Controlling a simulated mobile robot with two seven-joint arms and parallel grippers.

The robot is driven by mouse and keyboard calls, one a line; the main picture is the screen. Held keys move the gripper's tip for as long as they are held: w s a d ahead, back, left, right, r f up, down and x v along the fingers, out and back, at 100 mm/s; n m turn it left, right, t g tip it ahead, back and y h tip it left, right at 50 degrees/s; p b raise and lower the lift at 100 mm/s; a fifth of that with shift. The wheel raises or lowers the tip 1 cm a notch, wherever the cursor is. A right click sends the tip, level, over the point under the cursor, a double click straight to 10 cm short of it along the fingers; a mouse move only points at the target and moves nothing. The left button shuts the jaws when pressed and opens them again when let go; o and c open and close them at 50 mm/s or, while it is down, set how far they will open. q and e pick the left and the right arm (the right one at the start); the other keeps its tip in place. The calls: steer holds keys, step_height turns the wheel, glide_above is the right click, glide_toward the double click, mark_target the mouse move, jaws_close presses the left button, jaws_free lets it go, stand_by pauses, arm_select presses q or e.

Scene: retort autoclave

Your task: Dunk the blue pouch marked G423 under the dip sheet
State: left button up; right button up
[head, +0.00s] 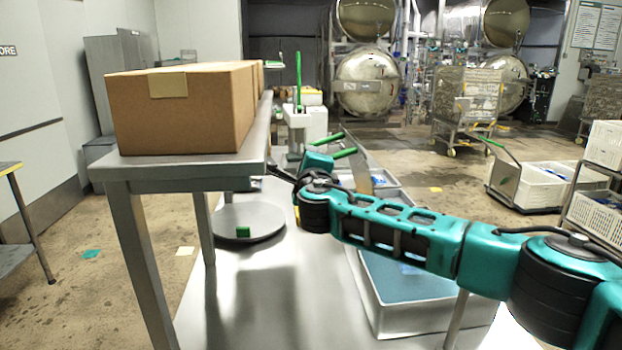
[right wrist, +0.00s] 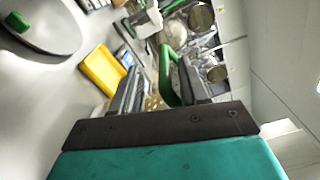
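My right arm comes in from the right across the bench. Its gripper (head: 278,172) is beside the shelf's right leg; in the right wrist view the fingers (right wrist: 153,82) stand apart. A green loop handle (right wrist: 170,75) shows between or beyond them; contact cannot be told. A pale tub of blue liquid (head: 376,318) is partly hidden under my arm. A small blue patch (head: 410,257) shows through the arm's gap; I cannot tell whether it is a pouch. No G423 mark is readable, and I cannot identify the dip sheet. My left gripper is out of view.
A cardboard box (head: 180,112) sits on a raised steel shelf (head: 185,174) at left. A round grey plate (head: 262,222) bears a green block (head: 243,231). Green handles (head: 346,153) stand behind my arm. A yellow tray (right wrist: 103,69) shows in the wrist view.

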steer(key=s+d, duration=0.2)
steer(key=s, duration=1)
steer(key=shift+d, duration=0.15)
steer(key=shift+s+f, duration=0.1)
steer(key=shift+s, duration=0.05)
steer(key=s+d+f+m+g, duration=0.25)
steer(key=s+f+m, duration=0.45)
steer(key=m, duration=0.5)
steer(key=s+d+f+m+g, duration=0.1)
steer(key=s+f+m+g, duration=0.35)
steer(key=f+m, duration=0.55)
steer(key=s+d+f+m+g+h, duration=0.1)
steer(key=s+d+f+m+g, duration=0.1)
steer(key=s+d+f+m, duration=0.45)
steer(key=s+d+f+m+g+h, duration=0.1)
steer(key=s+d+f+m+g, duration=0.2)
steer(key=s+d+m, duration=0.75)
steer(key=s+d+f+m+g+h, duration=0.1)
steer(key=s+d+f+m+g, duration=0.1)
steer(key=s+d+f+m, duration=0.65)
steer(key=w+a+f+m+t+y, duration=0.1)
steer(key=w+a+f+m+t, duration=0.1)
steer(key=w+a+f+t, duration=0.3)
steer(key=w+a+t, duration=0.2)
steer(key=w, duration=0.2)
steer(key=shift+w+m+y, duration=0.2)
steer(key=shift+m+y, duration=0.1)
steer(key=shift+m, duration=0.05)
